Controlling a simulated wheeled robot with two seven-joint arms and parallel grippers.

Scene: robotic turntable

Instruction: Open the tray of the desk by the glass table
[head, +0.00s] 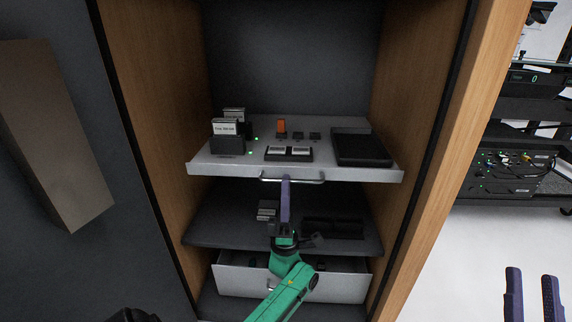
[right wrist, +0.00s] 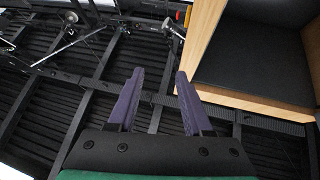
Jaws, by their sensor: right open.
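The light grey tray (head: 230,167) is the upper sliding shelf inside a wood-sided cabinet. Its front edge has a bar handle (head: 305,181) at the middle. My left gripper (head: 285,184) points up at this handle, with its purple fingertips at the left part of the bar. The fingers overlap from this angle, so I cannot tell whether they are closed around it. My right gripper (head: 532,295) is at the lower right of the head view, far from the cabinet. In the right wrist view it (right wrist: 155,85) is open and empty. No glass table shows.
The tray carries a black bin (head: 360,147), card holders (head: 228,136) and small switches. Below are a dark shelf (head: 210,228) and a grey drawer (head: 235,282). The wooden side wall (head: 440,150) stands right of the tray. An equipment rack (head: 505,170) stands further right.

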